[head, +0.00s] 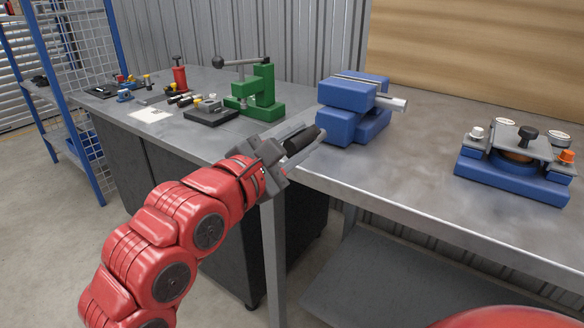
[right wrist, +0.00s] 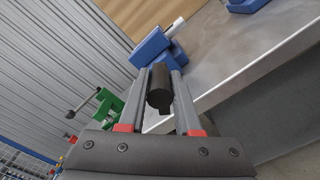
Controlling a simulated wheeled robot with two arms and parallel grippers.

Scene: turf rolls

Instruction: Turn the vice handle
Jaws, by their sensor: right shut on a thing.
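The blue vice (head: 352,108) stands on the metal bench near its front edge, with a light metal bar sticking out on its right. It also shows in the right wrist view (right wrist: 152,47). My right gripper (head: 308,136) is in front of the vice's lower left side, at the bench's front edge. It is shut on the black vice handle (head: 300,141). In the right wrist view the dark handle (right wrist: 160,90) lies between the two grey fingers. The joint between handle and vice cannot be made out. My left gripper is not in view.
A green press (head: 258,95) with a lever stands left of the vice. A blue fixture (head: 512,178) with a round part stands at the right. Small tools and a red bottle-like item (head: 180,75) lie further left. Bare bench top (head: 425,160) lies between vice and fixture.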

